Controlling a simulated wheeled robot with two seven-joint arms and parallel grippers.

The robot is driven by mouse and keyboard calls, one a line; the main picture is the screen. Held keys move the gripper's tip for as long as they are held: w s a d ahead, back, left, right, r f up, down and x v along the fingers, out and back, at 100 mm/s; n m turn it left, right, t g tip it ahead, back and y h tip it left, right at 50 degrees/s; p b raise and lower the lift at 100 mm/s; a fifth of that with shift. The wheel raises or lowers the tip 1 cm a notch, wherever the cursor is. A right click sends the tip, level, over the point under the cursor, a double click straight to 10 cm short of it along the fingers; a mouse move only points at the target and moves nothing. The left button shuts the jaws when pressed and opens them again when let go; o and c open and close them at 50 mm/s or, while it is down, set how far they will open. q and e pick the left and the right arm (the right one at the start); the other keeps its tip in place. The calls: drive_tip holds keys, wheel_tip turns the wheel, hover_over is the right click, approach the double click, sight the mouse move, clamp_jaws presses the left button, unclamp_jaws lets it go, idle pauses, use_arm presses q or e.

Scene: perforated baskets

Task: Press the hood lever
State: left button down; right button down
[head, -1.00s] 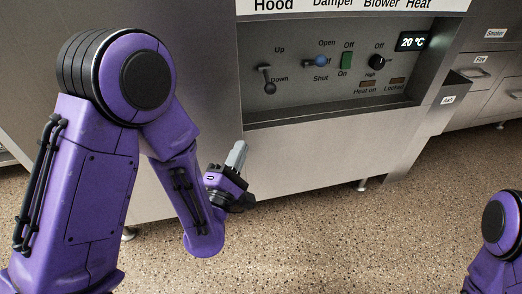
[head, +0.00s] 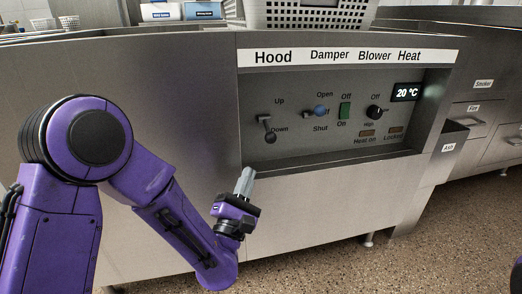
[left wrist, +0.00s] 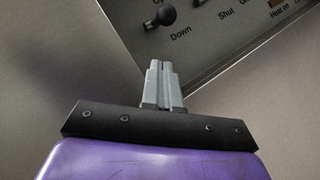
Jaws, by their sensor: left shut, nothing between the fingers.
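The hood lever (head: 268,130) is a short lever with a dark ball knob, on the left of the recessed panel under the "Hood" label. Its knob hangs low beside the word "Down". It also shows in the left wrist view (left wrist: 162,16), near the top, past my fingertips. My left gripper (head: 245,178) is shut and empty. It points up at the panel's lower edge, below the lever and apart from it. In the left wrist view its closed fingers (left wrist: 160,75) point toward the lever. My right gripper is out of view.
The panel also holds a blue damper knob (head: 320,111), a green blower switch (head: 344,111), a black heat knob (head: 375,112) and a 20 °C display (head: 406,92). The recess has a protruding lower ledge (head: 340,158). A perforated basket (head: 310,14) stands on top.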

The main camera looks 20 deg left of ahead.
sight(268, 129)
use_arm(q)
drive_tip(key=w+d+r, duration=0.1)
drive_tip(key=w+r, duration=0.3)
drive_tip(key=shift+w+d+r, duration=0.2)
drive_tip(key=shift+w+d, duration=0.1)
drive_tip(key=shift+d, duration=0.1)
